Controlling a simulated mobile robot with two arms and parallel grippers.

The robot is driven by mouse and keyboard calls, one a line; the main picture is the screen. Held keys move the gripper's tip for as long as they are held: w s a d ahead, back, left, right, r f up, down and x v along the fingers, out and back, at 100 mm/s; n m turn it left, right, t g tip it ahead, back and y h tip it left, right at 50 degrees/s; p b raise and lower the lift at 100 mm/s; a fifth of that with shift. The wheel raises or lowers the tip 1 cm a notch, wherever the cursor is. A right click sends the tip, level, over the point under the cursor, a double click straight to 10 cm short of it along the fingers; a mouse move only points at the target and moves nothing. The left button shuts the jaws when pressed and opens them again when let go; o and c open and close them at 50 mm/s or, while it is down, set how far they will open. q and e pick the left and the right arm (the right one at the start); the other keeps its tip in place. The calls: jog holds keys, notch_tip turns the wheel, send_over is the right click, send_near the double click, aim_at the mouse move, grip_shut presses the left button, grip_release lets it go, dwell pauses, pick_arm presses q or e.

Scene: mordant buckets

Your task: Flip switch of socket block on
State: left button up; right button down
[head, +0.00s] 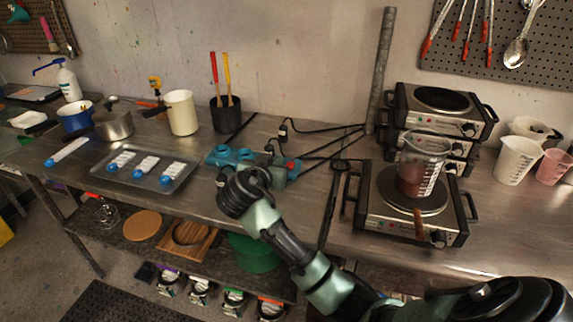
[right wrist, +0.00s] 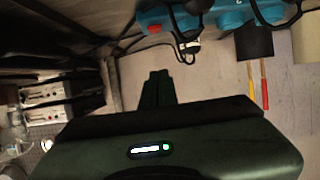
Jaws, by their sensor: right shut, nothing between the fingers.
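The blue socket block (head: 222,155) lies on the metal bench in the head view, with black plugs and cables in it. Its red switch (head: 292,164) is at the right end; I cannot tell its position. My right gripper (head: 240,186) is in front of the block and hides part of it. In the right wrist view the block (right wrist: 232,18) is at the top, with the red switch (right wrist: 154,28) at its left end. The shut, empty fingers (right wrist: 158,84) show below the switch, apart from it in the picture. My left gripper is not in view.
Black cables (head: 322,148) run right from the block. A hot plate (head: 378,222) bears a beaker (head: 424,163) of brown liquid at right. A metal tray (head: 182,180) with white-and-blue items is at left. A black pot (head: 226,116) holding red and yellow handles stands behind.

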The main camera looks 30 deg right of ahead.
jog(key=p, duration=0.2)
send_over(291, 163)
jog(key=s+a, duration=0.3)
jog(key=f, duration=0.3)
jog(key=shift+w+a+f, duration=0.1)
jog(key=shift+a+f, duration=0.1)
jog(key=shift+f, duration=0.2)
jog(key=f, duration=0.2)
jog(key=p, duration=0.1)
jog(key=shift+s+a+f, duration=0.2)
jog(key=shift+a+f, duration=0.05)
jog(key=shift+f, duration=0.15)
jog(key=shift+a+f, duration=0.1)
jog(key=shift+f, duration=0.55)
jog(key=shift+s+a+f+b, duration=0.15)
jog(key=shift+f+b, duration=0.45)
jog(key=shift+b, duration=0.3)
jog(key=shift+r+p, duration=0.25)
jog(key=shift+p, duration=0.1)
jog(key=shift+r, duration=0.1)
